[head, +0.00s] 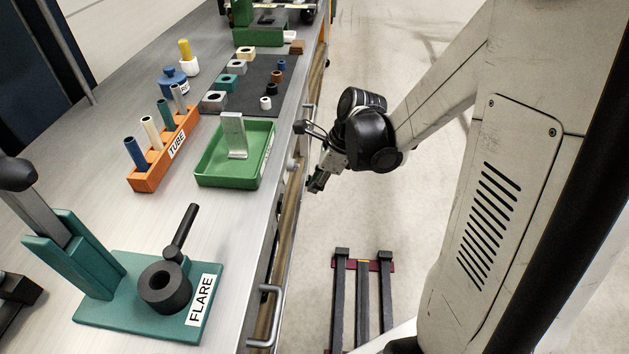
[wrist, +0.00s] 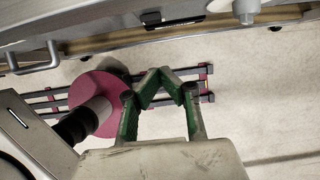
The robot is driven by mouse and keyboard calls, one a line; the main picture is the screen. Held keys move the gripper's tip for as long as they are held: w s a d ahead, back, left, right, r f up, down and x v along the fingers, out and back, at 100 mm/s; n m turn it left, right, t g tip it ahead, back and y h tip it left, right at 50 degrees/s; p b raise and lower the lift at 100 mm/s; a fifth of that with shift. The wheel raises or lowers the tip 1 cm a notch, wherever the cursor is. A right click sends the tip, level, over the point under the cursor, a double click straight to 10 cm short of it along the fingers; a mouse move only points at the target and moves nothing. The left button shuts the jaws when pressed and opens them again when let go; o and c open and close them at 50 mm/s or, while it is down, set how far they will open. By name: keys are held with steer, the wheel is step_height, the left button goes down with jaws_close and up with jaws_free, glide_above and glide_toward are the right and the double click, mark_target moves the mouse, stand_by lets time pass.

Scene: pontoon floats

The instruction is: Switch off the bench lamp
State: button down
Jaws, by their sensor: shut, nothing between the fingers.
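I cannot make out a bench lamp in either view. A pale round knob (head: 292,164) sticks out of the bench's front edge, beside the green tray; a similar pale knob (wrist: 245,10) shows at the top of the wrist view. I cannot tell whether it belongs to the lamp. My gripper (head: 316,183) hangs over the aisle just right of the bench front, apart from the knob. In the wrist view my gripper (wrist: 158,78) has its green fingers brought together, with nothing between them.
The metal bench (head: 235,225) carries a green tray (head: 204,176) with a metal piece, an orange tube rack (head: 150,183), a teal flare fixture (head: 115,325) and a dark mat with several small parts. Handles (head: 268,315) project from the bench front. The aisle floor is mostly open.

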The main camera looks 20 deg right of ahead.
mark_target(281, 204)
steer(key=w+a+f+b, duration=0.1)
steer(key=w+a+f, duration=0.2)
steer(key=a+f, duration=0.2)
steer(key=shift+a, duration=0.25)
steer(key=shift+w+f, duration=0.1)
steer(key=shift+w, duration=0.05)
